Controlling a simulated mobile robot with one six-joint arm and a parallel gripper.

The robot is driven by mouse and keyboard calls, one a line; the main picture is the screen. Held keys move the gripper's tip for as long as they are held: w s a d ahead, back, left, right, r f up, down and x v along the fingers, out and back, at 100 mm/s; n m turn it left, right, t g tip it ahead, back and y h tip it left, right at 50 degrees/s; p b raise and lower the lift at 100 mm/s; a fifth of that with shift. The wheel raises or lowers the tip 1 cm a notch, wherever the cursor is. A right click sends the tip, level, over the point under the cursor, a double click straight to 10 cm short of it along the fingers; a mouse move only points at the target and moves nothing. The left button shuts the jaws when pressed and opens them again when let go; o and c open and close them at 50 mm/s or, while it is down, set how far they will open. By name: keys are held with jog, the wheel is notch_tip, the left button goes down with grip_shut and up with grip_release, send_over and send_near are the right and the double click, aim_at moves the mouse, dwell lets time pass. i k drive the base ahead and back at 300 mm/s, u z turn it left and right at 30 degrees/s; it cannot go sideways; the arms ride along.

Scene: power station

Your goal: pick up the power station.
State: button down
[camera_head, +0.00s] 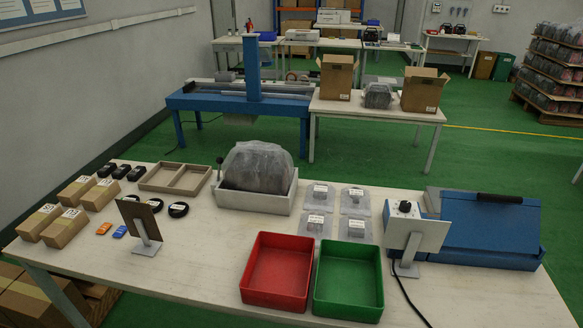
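A bulky, rounded dark thing wrapped in translucent plastic, likely the power station (258,167), sits upright in a pale grey open holder (254,202) at the back middle of the near table. Its lower part is hidden by the holder's front wall. A similar, smaller-looking wrapped thing (377,96) stands between two cardboard boxes on the table behind. The plastic hides the details of both. My gripper is not in view.
A lever with a black knob (220,161) rises at the holder's left. A red bin (279,271) and a green bin (348,280) stand in front. Flat plastic packs (355,200) lie right; a wooden tray (176,178) lies left. A blue machine (484,228) fills the right end.

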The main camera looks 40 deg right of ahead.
aim_at(261, 166)
jog(key=z, duration=0.35)
jog(key=k, duration=1.6)
jog(key=z, duration=0.3)
jog(key=i, duration=1)
jog(key=z, duration=0.1)
